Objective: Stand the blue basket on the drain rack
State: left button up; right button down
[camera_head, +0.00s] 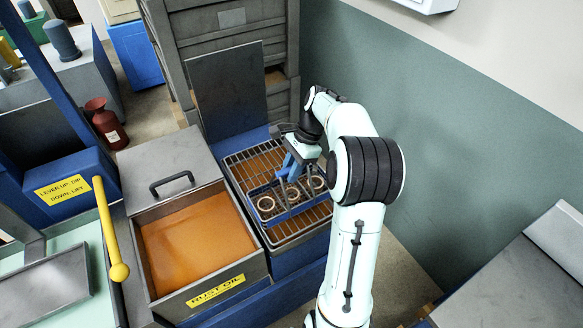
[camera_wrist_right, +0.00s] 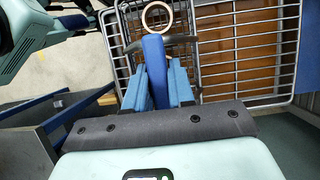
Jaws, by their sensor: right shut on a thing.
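The blue basket (camera_head: 296,211) is a low tray carrying several metal rings, with a blue upright handle. It is over the wire drain rack (camera_head: 240,178), within its outline in the head view. I cannot tell whether it rests on the wires or hangs just above them. My right gripper (camera_head: 292,170) is above the basket, shut on its handle. In the right wrist view the blue handle (camera_wrist_right: 154,58) lies between the fingers, with a ring (camera_wrist_right: 157,16) beyond it. The rack (camera_wrist_right: 260,60) shows there too; most of the basket is hidden. My left gripper is not in view.
A yellow lever (camera_head: 110,232) stands further left. A dark upright panel (camera_head: 228,92) is behind the rack, and a green wall (camera_head: 440,110) is to the right.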

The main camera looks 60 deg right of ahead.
jog(key=shift+w+r, duration=0.1)
jog(key=c, duration=0.9)
grip_release()
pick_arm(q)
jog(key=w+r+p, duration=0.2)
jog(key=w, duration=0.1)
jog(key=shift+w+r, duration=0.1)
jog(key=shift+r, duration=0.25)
pick_arm(e)
jog(key=v, duration=1.3)
jog(key=shift+r, duration=0.2)
